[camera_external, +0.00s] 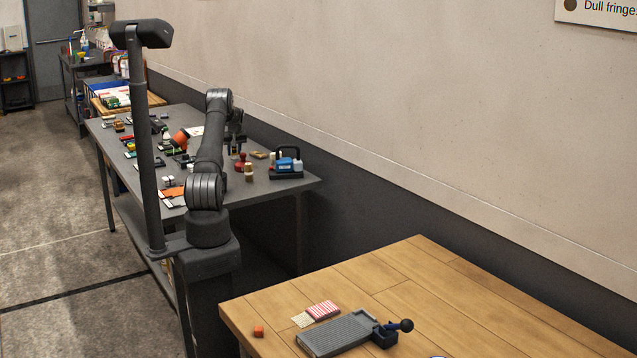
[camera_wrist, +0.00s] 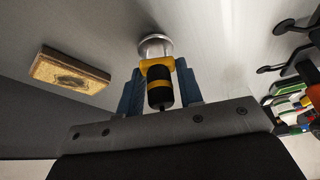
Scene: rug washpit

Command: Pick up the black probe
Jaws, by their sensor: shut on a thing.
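In the wrist view, the black probe (camera_wrist: 160,93) is a short black cylinder with yellow bands and a yellow collar. A round silvery disc (camera_wrist: 155,46) shows at its far end. My gripper (camera_wrist: 158,67) has its two blue-grey fingers on either side of the probe, shut on it. I cannot tell whether the disc touches the grey surface beyond. In the external view, my gripper (camera_external: 235,138) is over the far side of the grey table and partly hidden by my arm. The probe cannot be made out there.
The grey table (camera_external: 300,184) holds many small items at left, a red stamp-like piece (camera_external: 241,161) and a blue device (camera_external: 287,165) at right. In the wrist view, a yellowish block (camera_wrist: 71,70) lies left of my gripper, with dark items at right (camera_wrist: 288,66). A wooden table (camera_external: 430,262) stands in front.

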